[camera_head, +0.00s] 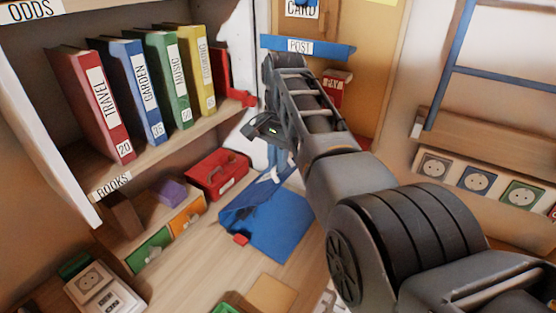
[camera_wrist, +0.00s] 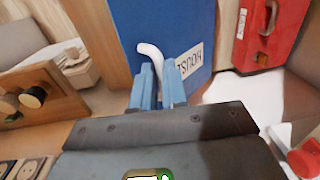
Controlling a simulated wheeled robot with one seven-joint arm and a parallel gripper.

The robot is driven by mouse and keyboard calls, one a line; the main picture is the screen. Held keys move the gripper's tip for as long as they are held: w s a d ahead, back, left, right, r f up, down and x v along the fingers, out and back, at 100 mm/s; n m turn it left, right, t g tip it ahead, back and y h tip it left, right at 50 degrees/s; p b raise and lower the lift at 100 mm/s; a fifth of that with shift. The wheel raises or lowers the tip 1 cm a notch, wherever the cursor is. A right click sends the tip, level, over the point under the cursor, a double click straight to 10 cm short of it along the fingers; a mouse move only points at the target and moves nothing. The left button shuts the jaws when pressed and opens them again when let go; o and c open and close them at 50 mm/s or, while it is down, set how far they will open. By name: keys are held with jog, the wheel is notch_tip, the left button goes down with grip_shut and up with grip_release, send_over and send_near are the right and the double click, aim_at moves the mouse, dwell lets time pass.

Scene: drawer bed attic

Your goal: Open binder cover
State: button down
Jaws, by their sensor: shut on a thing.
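The blue binder (camera_wrist: 160,22) fills the top middle of the wrist view, with a white label (camera_wrist: 188,62) that seems to read HOUSE upside down. In the head view the blue binder (camera_head: 275,238) lies low on the wooden surface. My gripper (camera_wrist: 158,82) has blue fingers, shut on a white curved piece (camera_wrist: 148,48) that shows against the binder. I cannot tell whether this piece is part of the cover. In the head view my gripper (camera_head: 277,168) points down at the binder's far edge.
A red case (camera_head: 218,174) stands just left of the binder. A small red block (camera_head: 241,239) is at its near left edge. Shelved binders (camera_head: 150,90) stand at upper left. A blue POST shelf (camera_head: 305,47) is behind my arm. Sockets (camera_head: 475,180) line the right wall.

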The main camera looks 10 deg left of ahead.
jog(key=shift+r, duration=0.1)
dwell(0.8)
jog(key=c, duration=1.2)
grip_release()
jog(key=shift+o, duration=0.2)
notch_tip(320, 180, up, 8)
jog(key=shift+d+b, duration=0.3)
jog(key=shift+b, duration=0.1)
jog(key=shift+s+f, duration=0.1)
jog(key=shift+f, duration=0.1)
jog(key=shift+c, duration=0.5)
